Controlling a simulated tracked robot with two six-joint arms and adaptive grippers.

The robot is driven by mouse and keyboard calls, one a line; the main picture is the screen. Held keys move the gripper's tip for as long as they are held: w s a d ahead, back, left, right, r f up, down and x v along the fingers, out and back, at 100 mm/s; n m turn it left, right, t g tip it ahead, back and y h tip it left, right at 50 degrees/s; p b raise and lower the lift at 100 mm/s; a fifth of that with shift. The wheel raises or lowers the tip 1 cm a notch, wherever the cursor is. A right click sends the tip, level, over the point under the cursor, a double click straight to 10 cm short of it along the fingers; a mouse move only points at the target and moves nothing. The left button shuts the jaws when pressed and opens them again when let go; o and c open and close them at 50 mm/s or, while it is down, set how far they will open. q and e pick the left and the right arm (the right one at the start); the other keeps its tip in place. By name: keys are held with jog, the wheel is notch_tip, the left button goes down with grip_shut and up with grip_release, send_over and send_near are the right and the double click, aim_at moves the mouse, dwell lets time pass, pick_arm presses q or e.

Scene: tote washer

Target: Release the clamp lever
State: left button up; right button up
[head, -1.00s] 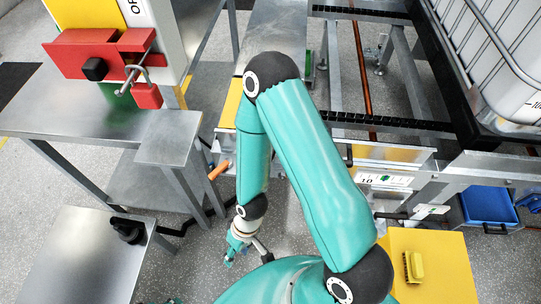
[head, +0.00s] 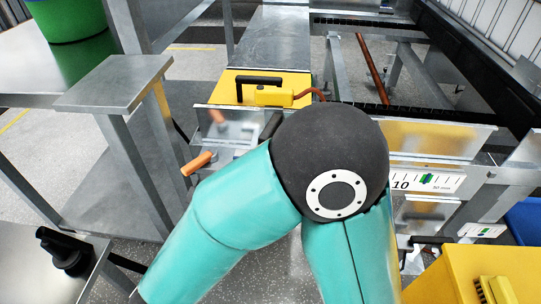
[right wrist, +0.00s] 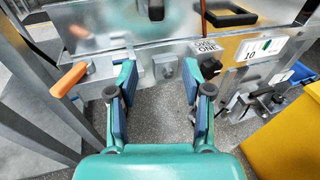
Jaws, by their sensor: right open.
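A lever with an orange grip (head: 197,163) sticks out to the left from the front of the metal frame in the head view. It also shows at the left in the right wrist view (right wrist: 68,80). My right gripper (right wrist: 160,72) is open and empty, facing the metal front plate. The orange lever is to the left of its fingers, apart from them. A small black-handled clamp (right wrist: 264,92) sits to the right of the fingers, below the scale label. I cannot tell which of the two is the clamp lever. In the head view my right arm hides its own gripper. My left gripper is out of view.
A yellow block with a black handle (head: 262,92) sits on the frame. A grey metal post and shelf (head: 115,82) stand at the left. A black knob (head: 62,250) is on a low table at lower left. A yellow surface (head: 455,275) is at lower right.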

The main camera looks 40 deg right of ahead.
jog(key=r+t, duration=0.1)
jog(key=r, duration=0.1)
jog(key=h+b, duration=0.1)
jog(key=b, duration=0.4)
send_near(270, 126)
jog(key=x, duration=0.5)
jog(key=f+x, duration=0.1)
jog(key=x, duration=0.2)
jog(key=shift+w+d, duration=0.2)
jog(key=shift+d, duration=0.1)
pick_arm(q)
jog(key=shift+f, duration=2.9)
pick_arm(e)
jog(key=shift+w+d, duration=0.25)
jog(key=shift+d, duration=0.3)
grip_shut()
